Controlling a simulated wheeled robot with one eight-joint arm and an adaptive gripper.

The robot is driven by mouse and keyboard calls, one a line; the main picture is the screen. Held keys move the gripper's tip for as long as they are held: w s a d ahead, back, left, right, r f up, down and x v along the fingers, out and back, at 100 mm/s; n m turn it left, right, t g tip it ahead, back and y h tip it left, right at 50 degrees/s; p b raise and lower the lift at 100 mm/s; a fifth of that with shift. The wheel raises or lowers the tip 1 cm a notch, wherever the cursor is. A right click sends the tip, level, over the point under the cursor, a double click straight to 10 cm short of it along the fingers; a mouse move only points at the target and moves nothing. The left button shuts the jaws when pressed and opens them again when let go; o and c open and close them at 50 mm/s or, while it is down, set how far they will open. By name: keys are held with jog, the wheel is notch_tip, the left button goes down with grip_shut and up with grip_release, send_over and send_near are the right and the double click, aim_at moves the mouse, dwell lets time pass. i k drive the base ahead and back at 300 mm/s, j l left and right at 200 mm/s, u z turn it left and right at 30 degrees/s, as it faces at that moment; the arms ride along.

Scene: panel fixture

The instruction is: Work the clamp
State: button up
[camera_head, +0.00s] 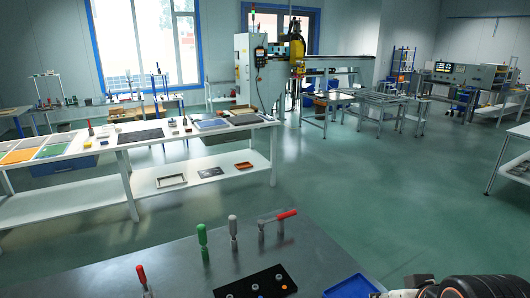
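Several clamps stand on the grey metal table (170,265) in front of me. One clamp has an upright green handle (202,236), and beside it one has an upright grey handle (233,227). To their right a red handle (287,215) lies almost level, next to an upright grey part (261,230). Another red handle (141,274) stands tilted at the near left. A black panel (240,287) with small round parts, one orange, lies in front of the clamps. My gripper is not clearly visible; only dark and grey parts of my arm show at the bottom right.
A blue tray (352,288) sits at the table's near right, close to my arm. The table's left part is mostly bare. Beyond a strip of green floor stands a white two-level bench (110,150) with mats and small tools. Another table (512,172) is at the right edge.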

aim_at(141, 275)
jog(key=u, duration=1.6)
